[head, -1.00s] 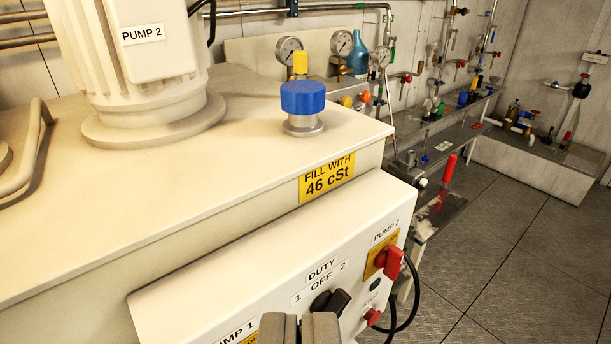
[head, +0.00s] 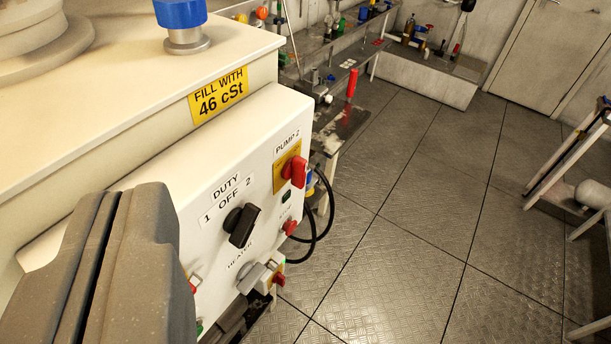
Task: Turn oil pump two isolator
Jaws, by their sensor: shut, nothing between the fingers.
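The pump 2 isolator (head: 294,171) is a red rotary handle on a yellow plate, at the upper right of the white control panel (head: 150,178). A "PUMP 2" label (head: 287,143) sits above it. My gripper (head: 128,200) is shut and empty at the lower left, large and close to the camera. It is left of the isolator and apart from it in the picture. It hides the left part of the panel.
A black duty selector (head: 240,224), a grey heater knob (head: 252,277) and a red knob (head: 290,227) are also on the panel. Black cables (head: 325,205) loop at its right. The plated floor (head: 400,230) is clear; a metal frame (head: 575,165) stands far right.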

